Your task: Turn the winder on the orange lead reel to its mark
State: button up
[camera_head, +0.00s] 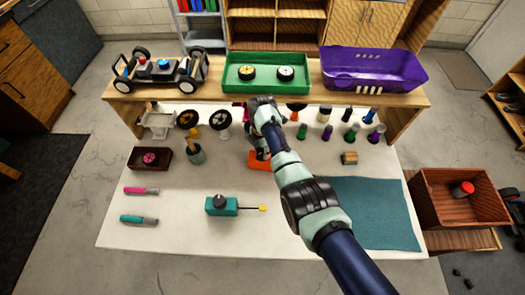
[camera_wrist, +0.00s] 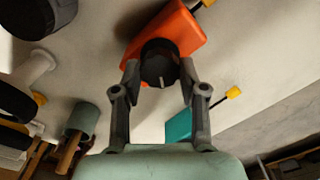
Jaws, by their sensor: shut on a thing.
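The orange lead reel (camera_head: 259,161) lies on the white table, mostly hidden behind my arm in the head view. In the wrist view the orange reel (camera_wrist: 184,28) carries a round black winder (camera_wrist: 158,62) with a pale pointer line on it. My gripper (camera_wrist: 158,75) has its two fingers on opposite sides of the winder and is shut on it. In the head view my gripper (camera_head: 259,147) is over the reel. I cannot make out the mark on the reel.
A teal box (camera_head: 221,206) with a black knob and yellow-tipped lead sits in front. A teal pot (camera_head: 196,155) with a wooden-handled tool stands left of the reel. Wheels and bottles stand behind. A wooden block (camera_head: 349,158) and teal mat (camera_head: 385,215) lie right.

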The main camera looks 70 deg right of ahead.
jog(key=m, duration=0.3)
jog(key=shift+m, duration=0.3)
jog(key=shift+m, duration=0.6)
jog(key=shift+f+m, duration=0.1)
jog(key=shift+m, duration=0.9)
jog(key=shift+p, duration=0.3)
jog(key=m, duration=0.3)
jog(key=o, duration=1.1)
jog(key=shift+c, duration=0.2)
